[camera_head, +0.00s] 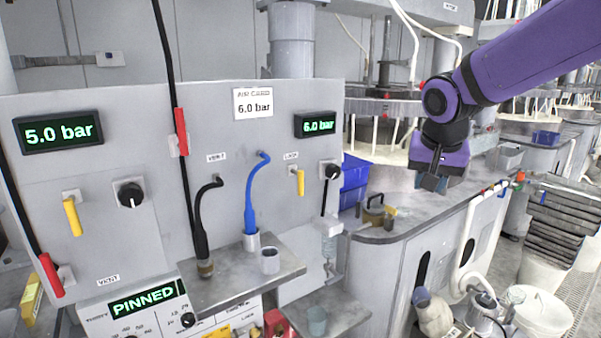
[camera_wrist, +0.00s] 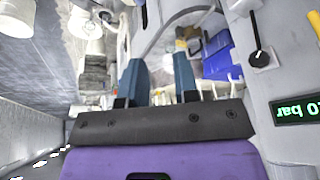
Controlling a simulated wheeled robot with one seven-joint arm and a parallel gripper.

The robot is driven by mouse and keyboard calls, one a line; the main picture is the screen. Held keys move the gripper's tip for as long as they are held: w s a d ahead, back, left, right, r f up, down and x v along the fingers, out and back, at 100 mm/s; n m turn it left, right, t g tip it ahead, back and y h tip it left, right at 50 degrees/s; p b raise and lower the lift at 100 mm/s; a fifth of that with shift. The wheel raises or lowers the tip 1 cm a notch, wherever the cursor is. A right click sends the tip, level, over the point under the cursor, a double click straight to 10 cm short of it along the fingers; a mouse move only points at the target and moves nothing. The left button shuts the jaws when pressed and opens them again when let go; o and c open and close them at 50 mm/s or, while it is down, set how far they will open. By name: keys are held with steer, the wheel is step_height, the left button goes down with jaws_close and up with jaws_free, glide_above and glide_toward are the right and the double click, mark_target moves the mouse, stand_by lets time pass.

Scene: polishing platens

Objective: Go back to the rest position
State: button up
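My purple and dark grey arm reaches in from the upper right in the head view. My gripper (camera_head: 432,182) hangs at its end, right of the grey control panel (camera_head: 240,190), in front of the grey worktop. In the wrist view the two blue-grey fingers of my gripper (camera_wrist: 160,82) stand apart with nothing between them. No part of the arm is seen touching anything.
The panel has displays reading 5.0 bar (camera_head: 58,131) and 6.0 bar (camera_head: 319,124), yellow and red levers, and a shelf (camera_head: 225,292) with hoses and a cup (camera_head: 270,261). Blue bins (camera_head: 354,175) stand behind. A white bucket (camera_head: 541,311) is at lower right.

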steer(key=s+d+r+n, duration=0.1)
steer(key=s+d+n, duration=0.1)
steer(key=s, duration=1)
steer(key=s+d+r+n+t+y, duration=0.1)
steer(key=s+d+n, duration=0.1)
steer(key=s, duration=1)
steer(key=shift+s+d, duration=0.25)
steer(key=shift+d, duration=0.5)
